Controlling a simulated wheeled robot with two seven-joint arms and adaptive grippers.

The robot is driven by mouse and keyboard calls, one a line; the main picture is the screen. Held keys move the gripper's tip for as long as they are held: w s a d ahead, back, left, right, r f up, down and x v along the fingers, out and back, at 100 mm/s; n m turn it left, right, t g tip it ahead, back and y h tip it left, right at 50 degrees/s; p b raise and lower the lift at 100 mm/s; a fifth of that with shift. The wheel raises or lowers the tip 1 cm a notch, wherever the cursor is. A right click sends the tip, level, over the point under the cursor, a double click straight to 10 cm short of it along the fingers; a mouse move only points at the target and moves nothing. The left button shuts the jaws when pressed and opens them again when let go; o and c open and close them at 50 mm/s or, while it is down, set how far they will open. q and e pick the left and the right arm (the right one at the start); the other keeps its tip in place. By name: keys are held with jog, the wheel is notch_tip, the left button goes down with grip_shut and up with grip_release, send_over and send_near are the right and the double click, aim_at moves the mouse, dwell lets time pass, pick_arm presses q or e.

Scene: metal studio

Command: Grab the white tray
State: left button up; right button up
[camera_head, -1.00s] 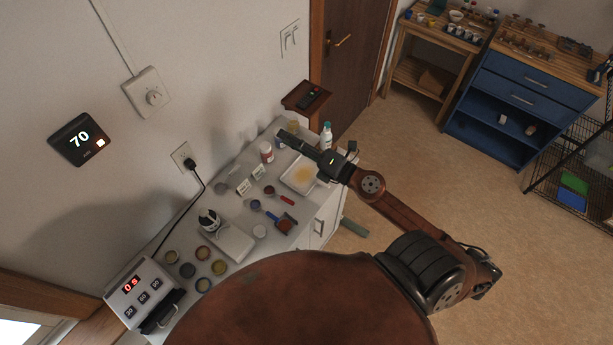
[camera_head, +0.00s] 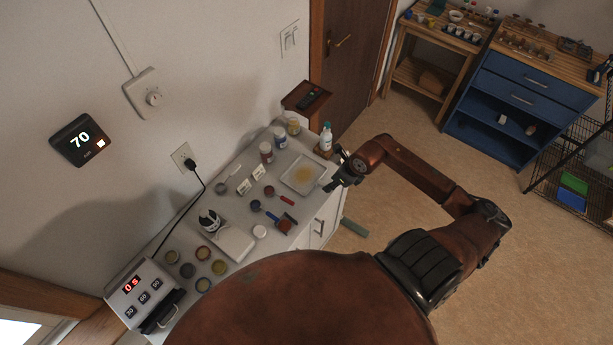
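The white tray (camera_head: 311,182) is a shallow square dish with yellowish powder in its middle. It lies flat on the grey-white counter (camera_head: 233,205), near the counter's far right end. My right gripper (camera_head: 334,169) is just right of the tray, by the counter's edge. Its fingers are spread apart with nothing between them. I cannot tell whether a finger touches the rim. My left gripper is not in view.
Jars (camera_head: 266,153) and a white bottle with a teal cap (camera_head: 326,137) stand behind the tray. Small cards (camera_head: 258,172), a red-handled scoop (camera_head: 285,201) and a blue-handled scoop (camera_head: 272,215) lie left of it. Open floor is on the right.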

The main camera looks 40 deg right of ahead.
jog(key=shift+p+x, duration=0.35)
jog(key=shift+x, duration=2.05)
jog(key=shift+s, duration=0.1)
jog(key=shift+c, duration=0.6)
grip_shut()
